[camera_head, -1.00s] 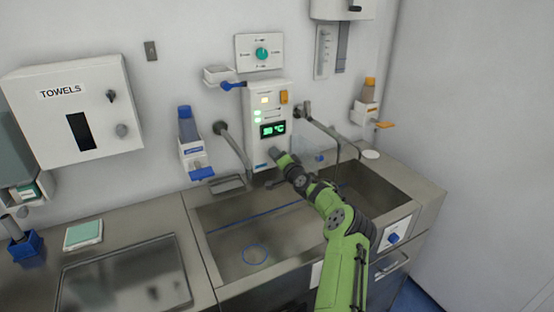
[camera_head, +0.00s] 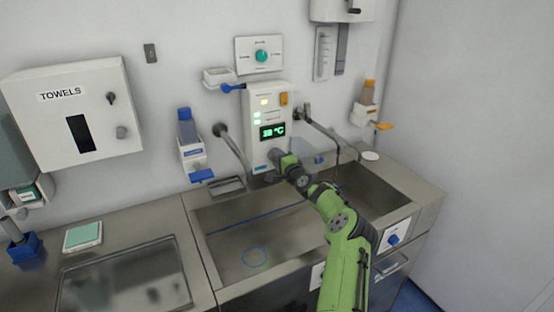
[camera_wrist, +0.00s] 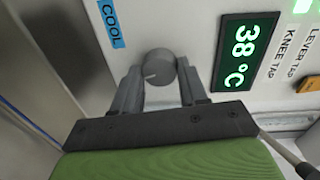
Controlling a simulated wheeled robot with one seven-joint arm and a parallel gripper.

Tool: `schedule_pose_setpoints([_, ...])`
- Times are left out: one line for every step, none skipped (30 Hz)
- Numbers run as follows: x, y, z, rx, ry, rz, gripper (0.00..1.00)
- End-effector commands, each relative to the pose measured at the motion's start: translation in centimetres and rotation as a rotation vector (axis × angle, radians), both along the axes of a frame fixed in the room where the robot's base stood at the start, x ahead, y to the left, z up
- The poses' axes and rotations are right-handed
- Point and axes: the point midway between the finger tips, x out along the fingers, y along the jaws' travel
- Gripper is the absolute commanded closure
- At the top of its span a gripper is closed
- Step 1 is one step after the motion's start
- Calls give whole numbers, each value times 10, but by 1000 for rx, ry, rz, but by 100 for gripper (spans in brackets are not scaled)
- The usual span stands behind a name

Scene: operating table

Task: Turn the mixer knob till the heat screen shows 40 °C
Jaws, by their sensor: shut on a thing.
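The mixer knob (camera_wrist: 159,68) is a round grey dial with a pale pointer line, on the white wall panel (camera_head: 256,100) above the sink. In the wrist view it sits between the two grey fingers of my gripper (camera_wrist: 160,82), which is shut on it. The heat screen (camera_wrist: 243,52) reads 38 °C in green; it also shows in the head view (camera_head: 272,131). A blue "COOL" label (camera_wrist: 110,24) lies to one side of the knob. In the head view, my gripper (camera_head: 277,157) hides the knob.
The steel sink (camera_head: 225,262) lies below the panel. Metal spouts stand at the panel's left (camera_head: 232,145) and right (camera_head: 322,127). A blue-capped dispenser (camera_head: 188,130) hangs left, an orange-capped one (camera_head: 367,95) right.

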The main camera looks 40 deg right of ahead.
Motion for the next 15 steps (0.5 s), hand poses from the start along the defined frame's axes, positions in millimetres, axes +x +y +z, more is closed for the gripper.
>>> schedule_pose_setpoints([3,4,3,0,-7,9,88])
schedule_pose_setpoints([3,4,3,0,-7,9,88])
schedule_pose_setpoints([3,4,3,0,-7,9,88])
schedule_pose_setpoints([3,4,3,0,-7,9,88])
schedule_pose_setpoints([3,4,3,0,-7,9,88])
schedule_pose_setpoints([3,4,3,-1,-6,9,88])
schedule_pose_setpoints([3,4,3,-1,-6,10,88])
schedule_pose_setpoints([3,4,3,-1,-6,9,54])
schedule_pose_setpoints([3,4,3,-1,-6,9,48])
schedule_pose_setpoints([3,4,3,-1,-6,9,44])
schedule_pose_setpoints([2,3,3,-1,-5,8,39])
schedule_pose_setpoints([2,3,2,-1,-4,7,33])
schedule_pose_setpoints([2,3,2,-1,-5,6,32])
schedule_pose_setpoints([2,2,2,-2,-3,6,32])
schedule_pose_setpoints([2,2,2,-2,-3,5,32])
